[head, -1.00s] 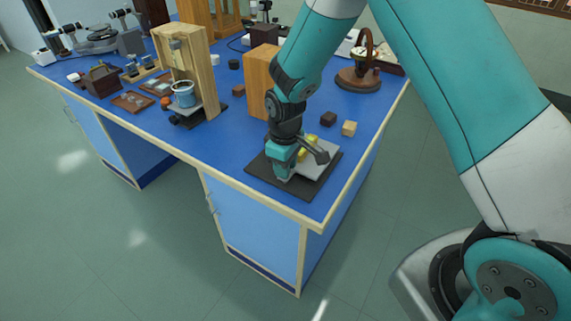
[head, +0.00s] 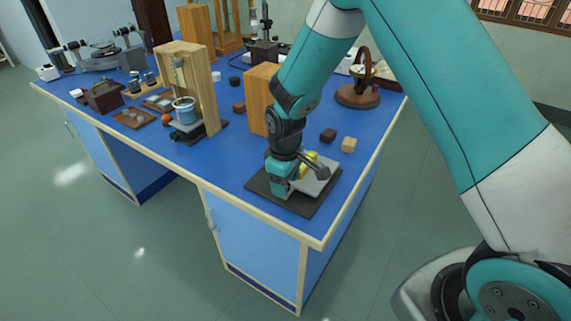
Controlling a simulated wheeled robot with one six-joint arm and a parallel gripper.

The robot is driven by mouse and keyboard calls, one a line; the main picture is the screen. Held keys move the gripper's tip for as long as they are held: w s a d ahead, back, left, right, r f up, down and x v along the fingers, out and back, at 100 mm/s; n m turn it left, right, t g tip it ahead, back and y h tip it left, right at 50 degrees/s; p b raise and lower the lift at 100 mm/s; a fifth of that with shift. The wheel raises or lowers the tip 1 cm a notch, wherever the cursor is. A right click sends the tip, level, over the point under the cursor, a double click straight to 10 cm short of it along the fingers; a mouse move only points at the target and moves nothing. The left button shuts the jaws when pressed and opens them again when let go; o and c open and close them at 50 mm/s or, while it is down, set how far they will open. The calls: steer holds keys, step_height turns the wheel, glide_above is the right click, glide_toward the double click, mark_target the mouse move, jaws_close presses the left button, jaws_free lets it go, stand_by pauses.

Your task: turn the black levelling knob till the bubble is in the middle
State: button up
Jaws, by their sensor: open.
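My gripper (head: 280,192) points down at the front corner of the blue bench, over the near left part of a levelling device. The device has a dark base plate (head: 304,206) and a lighter grey plate (head: 318,184) on top. A yellow-green part (head: 309,163), perhaps the bubble level, shows just behind my gripper and is partly covered by it. The black levelling knob is hidden behind my gripper, and I cannot see the bubble's position. The fingertips are too small to tell whether they touch anything.
A tall wooden block (head: 259,97) stands close behind my arm. A dark cube (head: 328,135) and a pale cube (head: 349,145) lie behind the device. A wooden frame with a blue cup (head: 185,110) stands to the left.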

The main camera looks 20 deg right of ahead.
step_height(320, 180, up, 17)
steer(key=shift+b, duration=0.45)
steer(key=s+a+r+y, duration=0.2)
steer(key=s+r, duration=0.1)
steer(key=s, duration=0.9)
steer(key=s+a+r+m+y, duration=0.1)
steer(key=s+a+r+y, duration=0.1)
steer(key=s, duration=1.1)
steer(key=shift+a+r, duration=0.4)
steer(key=shift+r, duration=0.2)
